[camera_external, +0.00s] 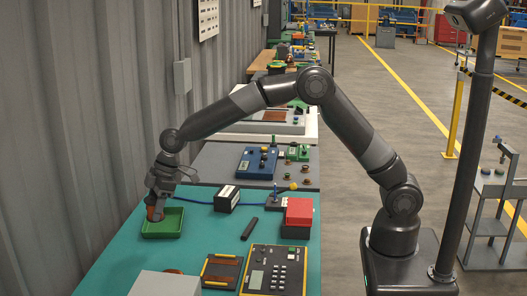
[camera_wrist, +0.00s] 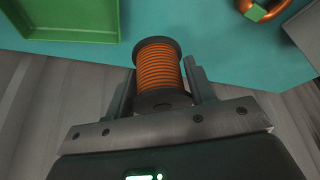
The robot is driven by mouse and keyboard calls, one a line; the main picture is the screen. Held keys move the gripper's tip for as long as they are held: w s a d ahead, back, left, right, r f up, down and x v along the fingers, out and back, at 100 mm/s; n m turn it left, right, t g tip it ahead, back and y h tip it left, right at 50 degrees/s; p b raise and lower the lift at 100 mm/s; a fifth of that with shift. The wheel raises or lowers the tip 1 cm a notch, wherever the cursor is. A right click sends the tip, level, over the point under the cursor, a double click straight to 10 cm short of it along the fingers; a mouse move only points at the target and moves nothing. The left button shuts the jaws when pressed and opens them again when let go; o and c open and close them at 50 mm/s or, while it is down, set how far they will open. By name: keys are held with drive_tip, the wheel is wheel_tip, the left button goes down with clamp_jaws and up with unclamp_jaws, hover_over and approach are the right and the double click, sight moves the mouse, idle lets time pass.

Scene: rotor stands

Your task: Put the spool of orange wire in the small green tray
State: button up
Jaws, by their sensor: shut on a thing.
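The spool of orange wire (camera_wrist: 159,68) has dark end flanges and sits between the two fingers of my gripper (camera_wrist: 160,92) in the wrist view. My gripper (camera_external: 155,208) is shut on it. In the external view the spool (camera_external: 152,214) is a small brown-orange patch at the fingertips, partly hidden by them. The small green tray (camera_external: 168,225) lies on the teal bench top, and the spool overlaps its left end in that view. In the wrist view the tray (camera_wrist: 70,37) is at the upper left, apart from the spool in the picture. The visible tray floor is empty.
A corrugated wall (camera_external: 95,130) runs close along the left. A black-and-white box (camera_external: 227,198), a red-topped box (camera_external: 298,212), a keypad panel (camera_external: 275,270) and a grey box (camera_external: 165,284) stand on the bench. A copper ring (camera_wrist: 268,8) shows in the wrist view.

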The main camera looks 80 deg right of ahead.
drive_tip(key=s+d+m+h, duration=0.1)
drive_tip(key=s+d+m, duration=0.2)
drive_tip(key=d, duration=1.9)
hover_over(160, 226)
drive_tip(key=s, duration=0.1)
drive_tip(key=shift+t, duration=0.3)
drive_tip(key=f, duration=0.6)
drive_tip(key=shift+s+d, duration=0.15)
drive_tip(key=shift+d, duration=0.25)
drive_tip(key=shift+f, duration=2.05)
drive_tip(key=shift+f, duration=0.15)
drive_tip(key=o, duration=1.1)
